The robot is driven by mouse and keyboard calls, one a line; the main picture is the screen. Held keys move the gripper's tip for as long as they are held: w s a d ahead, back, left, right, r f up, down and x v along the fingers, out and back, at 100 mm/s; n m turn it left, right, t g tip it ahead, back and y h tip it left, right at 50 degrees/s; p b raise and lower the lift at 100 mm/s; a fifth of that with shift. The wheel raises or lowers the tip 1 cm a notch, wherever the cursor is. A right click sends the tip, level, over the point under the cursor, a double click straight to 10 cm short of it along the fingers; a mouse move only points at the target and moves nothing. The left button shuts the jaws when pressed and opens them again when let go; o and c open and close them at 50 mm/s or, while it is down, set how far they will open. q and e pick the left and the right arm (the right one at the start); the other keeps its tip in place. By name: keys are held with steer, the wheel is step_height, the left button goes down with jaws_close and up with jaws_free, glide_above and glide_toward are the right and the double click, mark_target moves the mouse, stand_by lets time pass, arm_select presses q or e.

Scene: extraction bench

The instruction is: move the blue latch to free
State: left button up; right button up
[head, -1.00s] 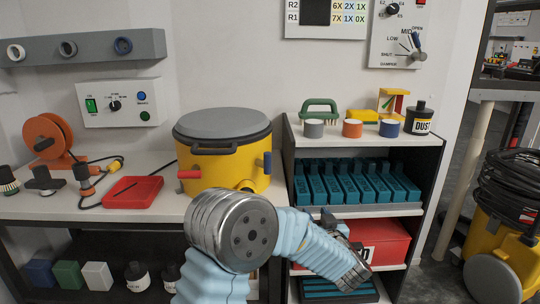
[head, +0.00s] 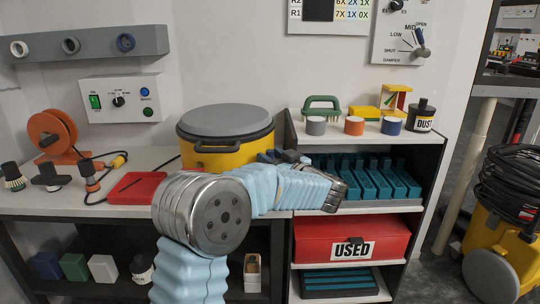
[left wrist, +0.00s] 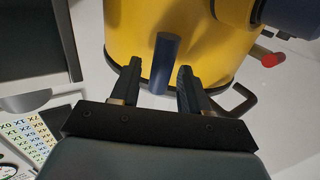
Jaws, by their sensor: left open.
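The blue latch (left wrist: 167,58) stands out from the yellow wall of the canister (left wrist: 130,30) in the left wrist view. My left gripper (left wrist: 160,67) is open, with one finger on each side of the latch. A gap shows on both sides, and contact cannot be made out. In the head view the canister (head: 222,158) with its grey lid stands on the bench. My left arm crosses in front of it, and the dark gripper (head: 284,157) is at its right side. The latch cannot be told apart there. My right gripper is not in view.
A red latch (left wrist: 270,60) and a black handle (left wrist: 240,100) show on the canister. A shelf with teal blocks (head: 390,180) and a red USED box (head: 325,240) stands right of it. A red tray (head: 136,187) lies to the left.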

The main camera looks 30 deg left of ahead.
arm_select(q)
steer(key=shift+w+a, duration=0.25)
steer(key=shift+a, duration=0.3)
jaws_close()
steer(key=shift+s+f+n+b, duration=0.15)
steer(key=shift+f+n+b, duration=0.1)
steer(key=shift+n+b, duration=0.4)
steer(key=n+y+b, duration=0.1)
steer(key=n+b, duration=0.4)
steer(key=s+f+n+g+y+b, duration=0.1)
steer(key=n+b, duration=0.4)
steer(key=b, duration=0.1)
steer(key=f+n+g+y+b, duration=0.1)
steer(key=n+b, duration=0.4)
steer(key=shift+s+a+n+b, duration=0.2)
steer(key=shift+s+n+b, duration=0.1)
steer(key=shift+s, duration=0.1)
steer(key=shift+n+g+b, duration=0.5)
steer(key=shift+n+b, duration=0.8)
steer(key=shift+n, duration=0.45)
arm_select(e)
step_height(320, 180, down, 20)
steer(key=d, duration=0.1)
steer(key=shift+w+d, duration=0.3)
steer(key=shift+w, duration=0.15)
